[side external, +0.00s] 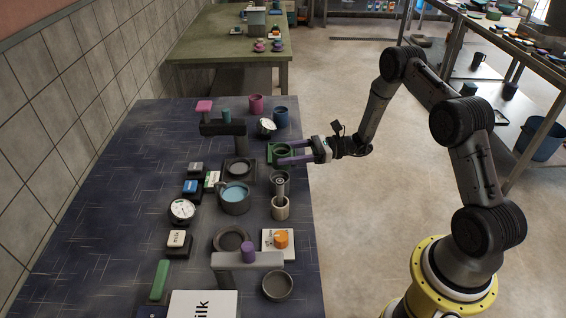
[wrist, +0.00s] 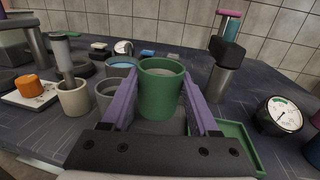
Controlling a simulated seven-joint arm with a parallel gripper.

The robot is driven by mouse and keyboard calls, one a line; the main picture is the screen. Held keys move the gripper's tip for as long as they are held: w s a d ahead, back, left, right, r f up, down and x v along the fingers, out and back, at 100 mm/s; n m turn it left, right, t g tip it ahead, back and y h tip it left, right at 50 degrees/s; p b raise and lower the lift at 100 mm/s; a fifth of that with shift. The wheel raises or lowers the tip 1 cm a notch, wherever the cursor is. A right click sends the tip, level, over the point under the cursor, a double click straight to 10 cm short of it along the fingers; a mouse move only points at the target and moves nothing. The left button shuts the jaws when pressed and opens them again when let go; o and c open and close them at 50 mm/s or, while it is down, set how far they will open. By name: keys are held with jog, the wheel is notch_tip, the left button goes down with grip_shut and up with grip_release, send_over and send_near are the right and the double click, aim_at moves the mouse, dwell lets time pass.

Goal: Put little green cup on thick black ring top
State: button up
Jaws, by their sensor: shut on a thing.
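The little green cup (wrist: 160,92) stands upright between the two purple fingers of my gripper (wrist: 160,80) in the wrist view, and the gripper is shut on it. In the side external view my gripper (side external: 283,153) reaches in from the right, over the green square tray (side external: 271,160). The cup is hard to tell from the tray there. The tray also shows in the wrist view (wrist: 240,150), below and right of the cup. A thick dark ring (side external: 231,241) lies near the front of the table, behind a grey bridge-like stand. Its top looks bare.
A grey bridge stand (side external: 262,259) with a purple cylinder on it stands near the ring. A pot of blue liquid (side external: 235,201), a beige cup (side external: 280,208) and a white scale (side external: 270,248) lie between. A black-armed stand (side external: 222,129) rises behind.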

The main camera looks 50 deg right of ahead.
jog(key=f, duration=0.1)
jog(key=w+f, duration=0.1)
jog(key=f, duration=0.1)
jog(key=shift+f, duration=0.45)
jog(key=shift+f, duration=0.15)
jog(key=o, duration=1.3)
jog(key=shift+o, duration=0.2)
